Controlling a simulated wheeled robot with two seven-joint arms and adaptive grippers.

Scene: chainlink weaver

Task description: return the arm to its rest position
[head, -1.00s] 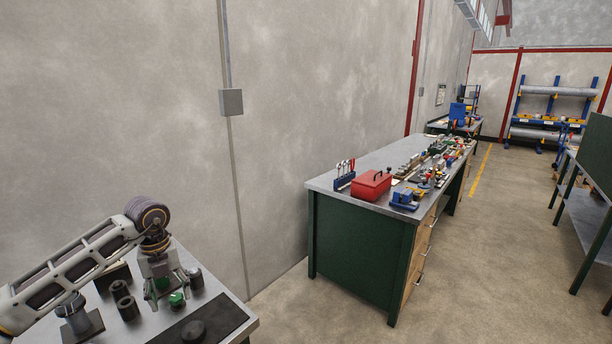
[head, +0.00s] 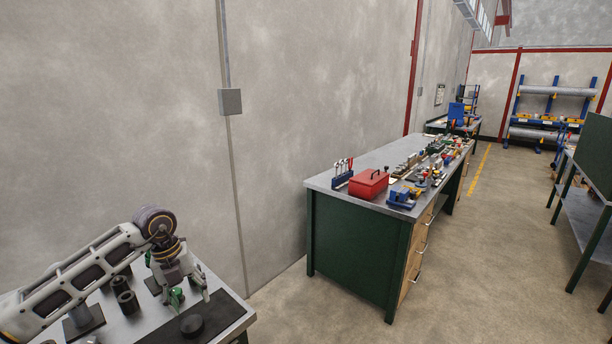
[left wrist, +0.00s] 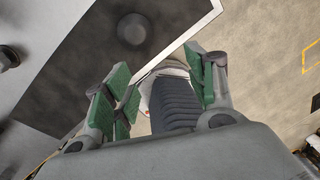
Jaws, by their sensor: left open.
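My left gripper (head: 190,298) hangs at the end of my left arm over the near workbench (head: 228,331) at the lower left of the head view. Its fingers stand apart and nothing shows between them. In the left wrist view the green-padded fingers (left wrist: 166,88) are spread, with floor and a dark ribbed part seen between and behind them. The gripper is beside a dark mat (head: 228,308) that bears a black round piece (head: 192,325). I cannot tell its exact height above the bench. My right gripper is not in view.
Dark cylinders (head: 127,301) stand on the bench near my left arm. A wall (head: 120,100) rises behind. A long green workbench (head: 345,240) with a red toolbox (head: 368,184) and several tools stands to the right. The floor (head: 480,250) beyond it is open.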

